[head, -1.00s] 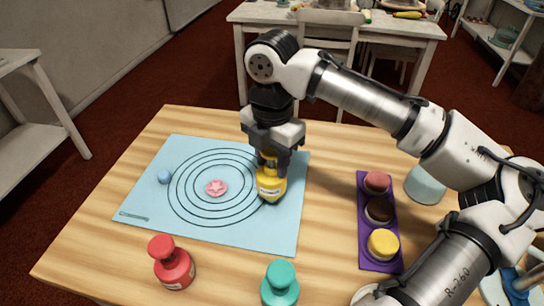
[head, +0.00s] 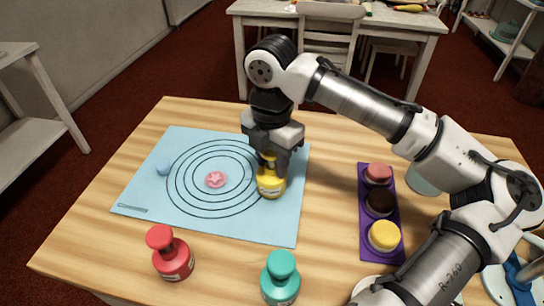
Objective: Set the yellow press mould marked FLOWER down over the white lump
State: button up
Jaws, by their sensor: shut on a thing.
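My gripper (head: 272,160) points down and is shut on the yellow press mould (head: 271,183), gripping its top. The mould is upright at the right part of the light blue mat (head: 275,228), by the outermost printed ring. A pale label shows on its front, too small to read. I cannot tell whether its base touches the mat or hangs just above it. No white lump shows clearly; the mould and gripper hide the mat under and behind them.
A red press (head: 172,258) and a teal press (head: 280,280) stand at the table's front. A purple tray (head: 367,240) with pink, dark brown and yellow round pieces is on the right. The wooden table (head: 325,170) is bare between mat and tray.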

jog(key=shift+f, duration=0.25)
